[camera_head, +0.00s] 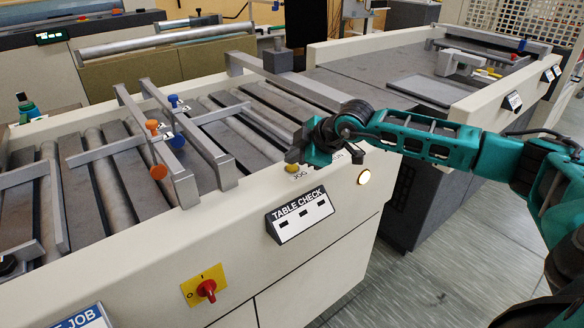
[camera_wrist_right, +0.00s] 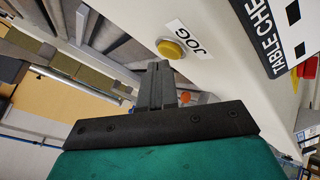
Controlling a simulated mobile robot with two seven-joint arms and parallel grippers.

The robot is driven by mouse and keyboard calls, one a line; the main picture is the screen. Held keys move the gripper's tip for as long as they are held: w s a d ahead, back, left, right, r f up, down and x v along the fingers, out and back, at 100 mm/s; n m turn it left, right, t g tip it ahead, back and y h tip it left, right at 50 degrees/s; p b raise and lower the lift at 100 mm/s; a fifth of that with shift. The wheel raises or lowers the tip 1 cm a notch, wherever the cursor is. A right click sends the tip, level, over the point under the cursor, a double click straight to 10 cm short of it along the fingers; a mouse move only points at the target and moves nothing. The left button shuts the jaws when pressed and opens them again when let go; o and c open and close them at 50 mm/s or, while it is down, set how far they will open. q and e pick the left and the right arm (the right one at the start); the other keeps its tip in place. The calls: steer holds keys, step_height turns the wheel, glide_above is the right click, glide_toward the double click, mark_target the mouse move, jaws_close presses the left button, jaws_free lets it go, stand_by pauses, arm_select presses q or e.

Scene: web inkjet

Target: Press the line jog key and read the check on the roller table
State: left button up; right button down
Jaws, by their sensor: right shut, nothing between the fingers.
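The yellow jog key (camera_head: 292,168) sits on the cream top edge of the roller table (camera_head: 230,215), above its JOG label. My right gripper (camera_head: 298,153) is shut and empty, with its tips close by the key; contact cannot be told. In the right wrist view the yellow key (camera_wrist_right: 171,49) shows uncovered just past the shut fingers (camera_wrist_right: 158,68). The TABLE CHECK panel (camera_head: 299,217) is on the front face, with three small dark windows; no reading is legible in them. My left gripper is not in view.
A lit round lamp (camera_head: 364,177) is right of the key. A red-and-yellow rotary switch (camera_head: 206,287) is lower on the front. Metal guide bars with orange (camera_head: 158,172) and blue knobs stand over the rollers. A second machine (camera_head: 400,70) stands behind, right.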

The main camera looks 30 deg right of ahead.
mark_target(294, 169)
steer(key=shift+f+b, duration=0.45)
steer(key=shift+b, duration=0.05)
stand_by(0.5)
steer(key=shift+r, duration=0.1)
stand_by(0.3)
steer(key=shift+r+p, duration=0.4)
steer(key=shift+r, duration=0.35)
steer(key=shift+r+p, duration=1.45)
steer(key=shift+r, duration=1.1)
steer(key=shift+a, duration=0.1)
